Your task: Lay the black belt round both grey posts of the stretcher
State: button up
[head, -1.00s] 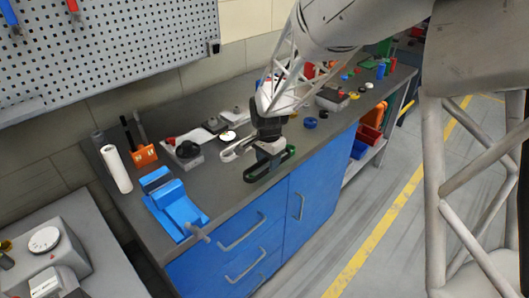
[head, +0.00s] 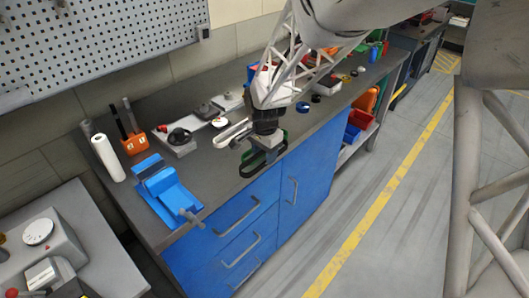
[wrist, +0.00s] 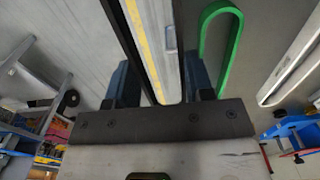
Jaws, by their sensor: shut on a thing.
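My gripper (head: 266,142) is shut on the black belt (head: 246,168), a narrow loop held over the front edge of the bench. In the wrist view the belt's two dark strands (wrist: 130,22) run away from my fingers, with floor showing between them. A long pale plate with raised grey parts and a small red end (head: 205,111) lies towards the back of the bench; it looks like the stretcher. Its posts are too small to make out clearly. The belt is apart from it, nearer the front.
A green loop (wrist: 232,50) lies beside my gripper, with a long pale piece (head: 232,133) to its left in the head view. A black-domed device (head: 181,143), blue vice (head: 168,190), orange holder (head: 135,145) and white roll (head: 108,158) stand on the left. Bare bench lies between.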

jog(key=shift+w, duration=0.15)
jog(key=w+a+r, duration=0.2)
jog(key=w+a, duration=0.4)
jog(key=w, duration=0.5)
jog(key=w+a+r, duration=0.3)
jog(key=w+a, duration=0.3)
jog(key=w, duration=0.6)
jog(key=w+a+r, duration=0.2)
jog(key=w+a, duration=0.4)
jog(key=w, duration=0.6)
jog(key=shift+a+r, duration=0.15)
jog(key=shift+a, duration=0.1)
jog(key=shift+f, duration=2.8)
jog(key=shift+f, duration=0.5)
jog(key=shift+r, duration=0.55)
